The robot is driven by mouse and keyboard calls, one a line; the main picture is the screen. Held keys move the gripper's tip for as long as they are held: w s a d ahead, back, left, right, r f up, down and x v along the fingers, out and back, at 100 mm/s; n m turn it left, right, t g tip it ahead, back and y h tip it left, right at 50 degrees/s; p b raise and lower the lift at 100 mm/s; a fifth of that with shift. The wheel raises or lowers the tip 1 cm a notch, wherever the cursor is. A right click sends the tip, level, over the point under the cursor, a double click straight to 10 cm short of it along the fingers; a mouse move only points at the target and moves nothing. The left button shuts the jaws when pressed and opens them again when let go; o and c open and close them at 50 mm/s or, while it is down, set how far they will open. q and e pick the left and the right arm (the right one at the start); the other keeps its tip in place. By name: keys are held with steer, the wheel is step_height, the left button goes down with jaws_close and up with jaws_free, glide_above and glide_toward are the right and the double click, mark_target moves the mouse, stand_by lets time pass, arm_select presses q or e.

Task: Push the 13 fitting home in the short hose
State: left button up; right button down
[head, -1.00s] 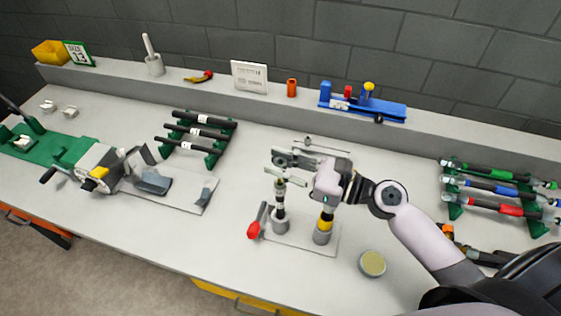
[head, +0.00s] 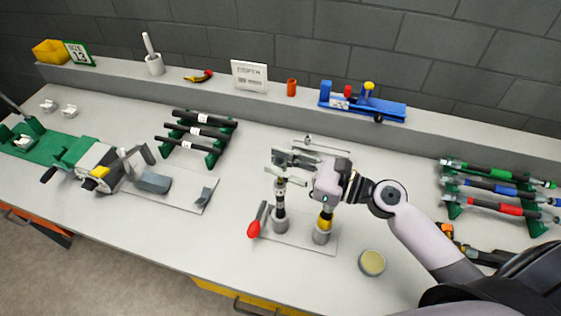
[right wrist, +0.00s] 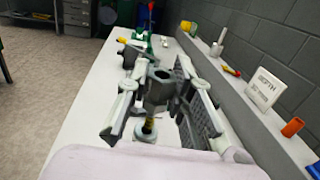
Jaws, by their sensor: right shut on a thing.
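My right gripper (head: 282,157) is above the clamp stand (head: 308,243). In the right wrist view its two fingers (right wrist: 160,98) are shut on a grey fitting (right wrist: 158,88). The short dark hose (head: 281,204) stands upright below the gripper in a grey cup (head: 280,224), with a pale collar near its top. The fingers hide the join between fitting and hose in the head view, so I cannot tell how deep the fitting sits. My left gripper is out of view.
A yellow-banded post (head: 325,222) and a red-knobbed lever (head: 254,229) are on the stand. A round tin (head: 372,263) lies to its right. Racks of dark hoses (head: 200,132) and coloured hoses (head: 495,188) flank it. A sign (head: 249,76) stands on the back ledge.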

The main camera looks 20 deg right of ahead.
steer(key=shift+f+b, duration=0.55)
steer(key=shift+f, duration=0.25)
steer(key=c, duration=1.3)
jaws_free()
steer(key=shift+s+f, duration=0.1)
steer(key=v, duration=1.1)
steer(key=shift+s+d, duration=0.3)
